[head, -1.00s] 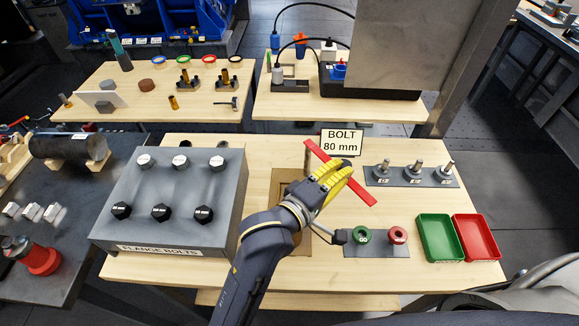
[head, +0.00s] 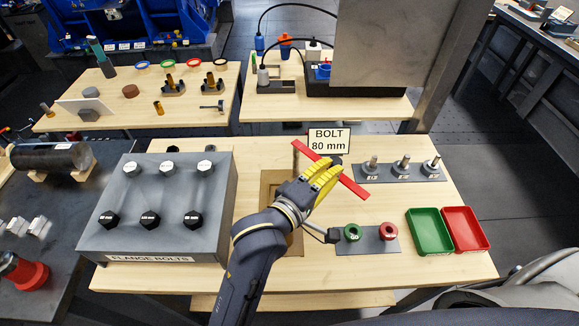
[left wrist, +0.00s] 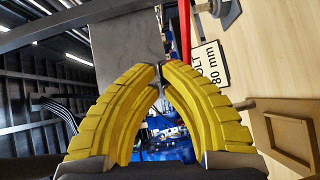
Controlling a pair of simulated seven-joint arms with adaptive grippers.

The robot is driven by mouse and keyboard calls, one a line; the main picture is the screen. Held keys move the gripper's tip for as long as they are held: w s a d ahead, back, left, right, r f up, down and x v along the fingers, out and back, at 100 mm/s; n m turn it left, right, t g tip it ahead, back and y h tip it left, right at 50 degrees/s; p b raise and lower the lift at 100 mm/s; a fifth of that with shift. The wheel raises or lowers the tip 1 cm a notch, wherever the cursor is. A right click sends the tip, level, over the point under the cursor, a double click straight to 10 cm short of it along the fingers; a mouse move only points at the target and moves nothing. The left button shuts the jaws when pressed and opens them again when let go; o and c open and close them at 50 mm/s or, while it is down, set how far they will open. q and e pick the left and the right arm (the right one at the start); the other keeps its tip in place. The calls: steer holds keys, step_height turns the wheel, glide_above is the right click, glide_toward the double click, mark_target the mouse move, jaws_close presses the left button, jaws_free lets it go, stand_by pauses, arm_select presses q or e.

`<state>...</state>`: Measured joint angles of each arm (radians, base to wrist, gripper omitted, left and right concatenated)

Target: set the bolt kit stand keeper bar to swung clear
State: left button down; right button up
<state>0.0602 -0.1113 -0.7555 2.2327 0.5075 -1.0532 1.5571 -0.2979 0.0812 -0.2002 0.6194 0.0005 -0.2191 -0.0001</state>
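The keeper bar is a flat red bar (head: 308,151) lying slantwise over the wooden bench, in front of the "BOLT 80 mm" sign (head: 329,140). My left gripper (head: 332,174), with yellow ribbed fingers, is at the bar's middle and hides part of it. In the left wrist view the fingertips (left wrist: 161,70) come together with nothing seen between them. There the red bar (left wrist: 185,28) shows beyond and beside the right finger. Whether the finger touches the bar is unclear. The bar's pivot is not clearly seen. My right gripper is out of view.
A grey flange bolts block (head: 160,240) stands left of my arm. A gauge plate (head: 368,243) with green and red rings, a green tray (head: 428,232) and a red tray (head: 465,230) sit to the right. A rack of upright bolts (head: 400,172) stands behind them.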

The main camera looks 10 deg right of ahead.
arm_select(q)
steer(key=v, duration=0.6)
steer(key=shift+s+a, duration=0.25)
steer(key=shift+a, duration=0.15)
